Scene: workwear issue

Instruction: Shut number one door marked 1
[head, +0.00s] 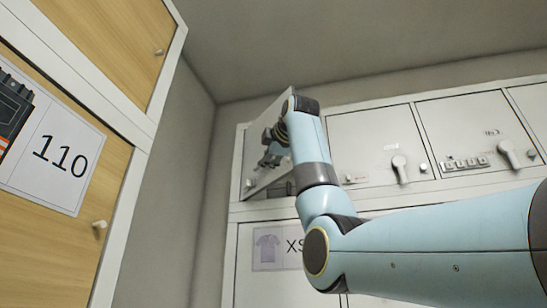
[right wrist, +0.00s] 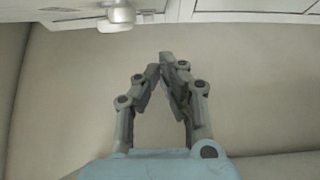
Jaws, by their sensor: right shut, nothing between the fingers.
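A small grey-white door (head: 262,180) stands ajar at the left end of the upper row of lockers, tilted out from its frame. No number is legible on it. My right gripper (head: 268,158) is in front of this door in the head view; whether it touches the door cannot be told. In the right wrist view the fingers of my right gripper (right wrist: 166,64) are together with nothing between them. My right arm hides the door's right part and much of its opening. My left gripper is not in view.
Shut grey doors with turn handles (head: 399,168) continue the row to the right, one with a code lock (head: 465,162). Below is a panel with a shirt label (head: 268,248). A wooden locker marked 110 (head: 62,155) stands close at left. A pale handle (right wrist: 117,17) shows in the right wrist view.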

